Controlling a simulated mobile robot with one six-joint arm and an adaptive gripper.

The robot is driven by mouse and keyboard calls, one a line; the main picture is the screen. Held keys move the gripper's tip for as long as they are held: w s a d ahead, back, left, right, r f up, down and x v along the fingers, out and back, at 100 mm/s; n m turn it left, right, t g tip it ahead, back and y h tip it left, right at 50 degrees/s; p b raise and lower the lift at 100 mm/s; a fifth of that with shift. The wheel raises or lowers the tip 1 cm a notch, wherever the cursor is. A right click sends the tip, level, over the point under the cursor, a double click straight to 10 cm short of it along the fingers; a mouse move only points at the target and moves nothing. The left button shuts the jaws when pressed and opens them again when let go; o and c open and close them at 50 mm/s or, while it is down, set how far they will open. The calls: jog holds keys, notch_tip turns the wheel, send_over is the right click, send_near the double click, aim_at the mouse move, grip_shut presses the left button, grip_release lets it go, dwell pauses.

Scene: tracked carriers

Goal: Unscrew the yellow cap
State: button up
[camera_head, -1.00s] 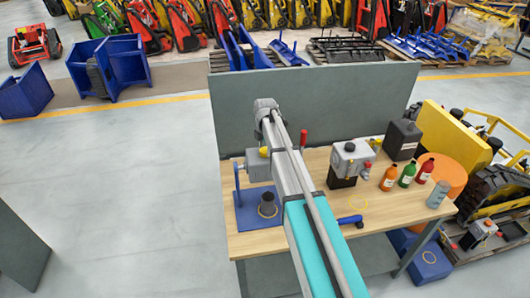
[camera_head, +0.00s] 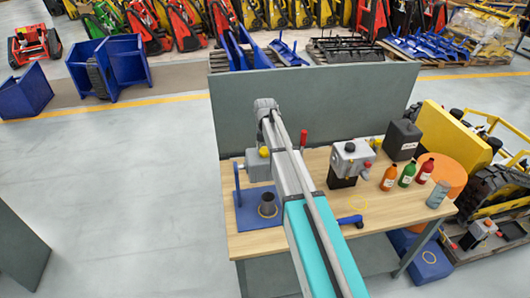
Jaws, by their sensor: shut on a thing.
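The wooden workbench (camera_head: 395,208) has a grey back panel (camera_head: 310,95). A blue stand (camera_head: 247,212) holds a dark cup. Orange, green and red bottles (camera_head: 407,174), a dark canister (camera_head: 402,140) and a clear jar (camera_head: 438,194) stand right. A blue-handled tool (camera_head: 350,220) lies at the front.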

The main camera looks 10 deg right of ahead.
jog(key=shift+n, duration=1.9)
jog(key=o, duration=1)
jog(key=m, duration=0.3)
jog(key=shift+m, duration=0.3)
jog(key=m, duration=0.3)
jog(key=shift+m, duration=1.6)
jog(key=shift+m, duration=0.3)
